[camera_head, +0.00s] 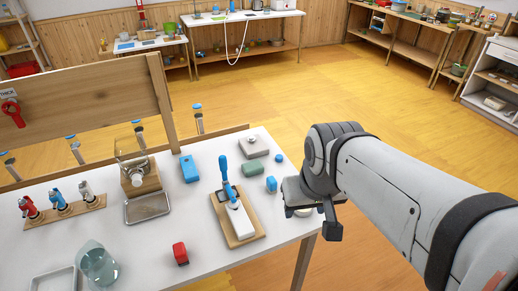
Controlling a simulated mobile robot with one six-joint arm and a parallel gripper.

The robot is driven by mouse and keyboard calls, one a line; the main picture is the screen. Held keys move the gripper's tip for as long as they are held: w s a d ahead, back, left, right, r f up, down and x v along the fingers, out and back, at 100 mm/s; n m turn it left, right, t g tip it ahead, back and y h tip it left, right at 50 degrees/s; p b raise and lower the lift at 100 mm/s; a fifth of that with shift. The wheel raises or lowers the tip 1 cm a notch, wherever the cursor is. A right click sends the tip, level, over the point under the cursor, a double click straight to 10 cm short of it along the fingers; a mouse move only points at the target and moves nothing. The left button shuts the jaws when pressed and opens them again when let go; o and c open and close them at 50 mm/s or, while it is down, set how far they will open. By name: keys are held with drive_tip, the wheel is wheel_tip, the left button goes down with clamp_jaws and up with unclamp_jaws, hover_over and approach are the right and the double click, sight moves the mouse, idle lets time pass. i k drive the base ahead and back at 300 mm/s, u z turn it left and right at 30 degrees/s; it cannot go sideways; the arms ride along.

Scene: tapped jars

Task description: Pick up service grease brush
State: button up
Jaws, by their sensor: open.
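A blue-handled tool (227,180), which looks like the service grease brush, lies over a wooden board (248,236) on the white table. Its lower end meets a white block (240,220) on that board. Whether it has bristles is too small to tell. My gripper (313,213) is open at the right edge of the table, to the right of the board and apart from the tool. My gripper's wrist partly hides the fingers and the table edge.
A small blue block (271,184), a green block (252,168) and a grey block (253,147) stand near the board. A red item (180,253), a metal tray (147,207) and a glass jug (97,265) are to the left.

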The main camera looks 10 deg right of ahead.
sight(271, 183)
drive_tip(key=u, duration=1.75)
drive_tip(key=k, duration=0.9)
drive_tip(key=z, duration=1.2)
drive_tip(key=i, duration=1)
drive_tip(key=z, duration=0.05)
